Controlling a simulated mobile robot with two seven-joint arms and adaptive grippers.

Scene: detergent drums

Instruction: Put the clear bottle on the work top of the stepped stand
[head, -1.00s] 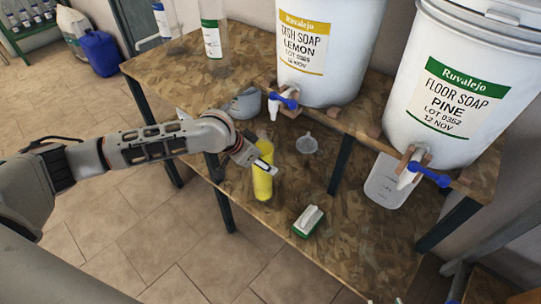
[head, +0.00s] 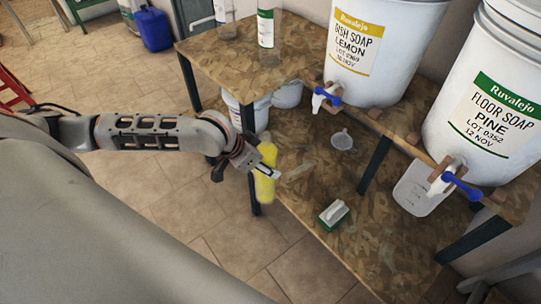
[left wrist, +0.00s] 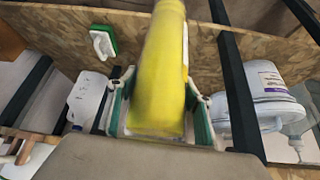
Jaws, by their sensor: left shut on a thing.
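A bottle filled with yellow (head: 265,180) is in my left gripper (head: 264,172), whose fingers are shut around it. The head view shows it roughly upright at the front edge of the stand's lower work top (head: 300,215); I cannot tell whether it touches the wood. In the left wrist view the yellow bottle (left wrist: 160,85) lies between the green-padded fingers (left wrist: 162,115). Two clear bottles, one with a green label (head: 266,28) and one partly cut off (head: 225,18), stand on the upper step (head: 245,60). My right gripper is not in view.
A green and white brush (head: 333,215), a funnel (head: 341,141) and a translucent jug (head: 420,190) are on the lower top. White drums with blue taps, lemon (head: 375,50) and pine (head: 490,110), stand on the upper step. A bucket (head: 245,108) stands below its left end.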

